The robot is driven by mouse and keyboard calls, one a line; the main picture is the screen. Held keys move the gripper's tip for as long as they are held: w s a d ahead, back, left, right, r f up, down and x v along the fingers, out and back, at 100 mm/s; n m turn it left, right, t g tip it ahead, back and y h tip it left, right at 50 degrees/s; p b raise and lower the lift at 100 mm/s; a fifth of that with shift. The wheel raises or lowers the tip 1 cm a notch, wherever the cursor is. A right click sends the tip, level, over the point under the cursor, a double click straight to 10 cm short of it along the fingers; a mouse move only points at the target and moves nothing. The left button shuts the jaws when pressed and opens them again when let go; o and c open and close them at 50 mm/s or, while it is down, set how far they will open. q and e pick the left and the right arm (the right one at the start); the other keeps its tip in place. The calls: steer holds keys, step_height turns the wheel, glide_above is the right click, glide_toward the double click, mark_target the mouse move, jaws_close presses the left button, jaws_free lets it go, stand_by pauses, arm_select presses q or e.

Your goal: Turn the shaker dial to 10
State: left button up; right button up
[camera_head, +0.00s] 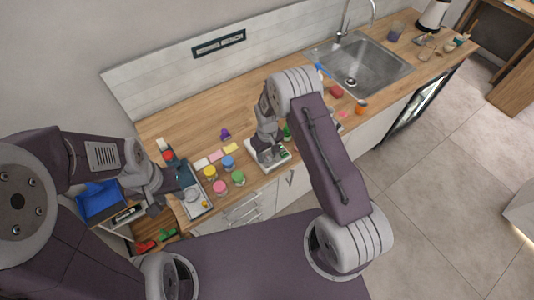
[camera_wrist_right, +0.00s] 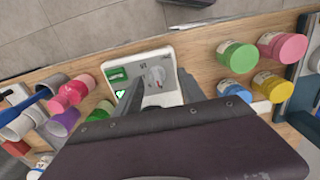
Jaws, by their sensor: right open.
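The shaker (camera_head: 282,163) is a white box on the wooden counter, under my right gripper in the head view. In the right wrist view the shaker (camera_wrist_right: 148,54) shows a green display, a green button and a round grey dial (camera_wrist_right: 156,74) with a pale pointer. Its marks are too small to read. My right gripper (camera_wrist_right: 160,88) is open, with one dark finger on each side of the dial. I cannot tell whether the fingers touch it. In the head view my right gripper (camera_head: 268,148) covers part of the shaker. My left gripper (camera_head: 172,190) is at the counter's left end; its fingers are unclear.
Jars with coloured lids, such as a green one (camera_head: 238,178) and a pink one (camera_head: 219,187), stand left of the shaker. A pale instrument (camera_head: 198,208) is beside my left gripper. Pink, red and white containers (camera_wrist_right: 60,100) stand on the shaker's other side. A sink (camera_head: 360,75) is farther right.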

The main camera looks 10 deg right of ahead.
steer(key=shift+d+f, duration=0.1)
steer(key=shift+f, duration=0.4)
steer(key=shift+w+d+f, duration=0.2)
steer(key=shift+d+f, duration=0.1)
steer(key=shift+f, duration=0.1)
steer(key=shift+s+a, duration=0.1)
steer(key=shift+c, duration=0.2)
steer(key=shift+a+r, duration=0.1)
steer(key=c, duration=0.6)
jaws_close()
arm_select(q)
steer(key=shift+w+d+r, duration=0.1)
steer(key=shift+d+r, duration=0.15)
steer(key=shift+d, duration=0.05)
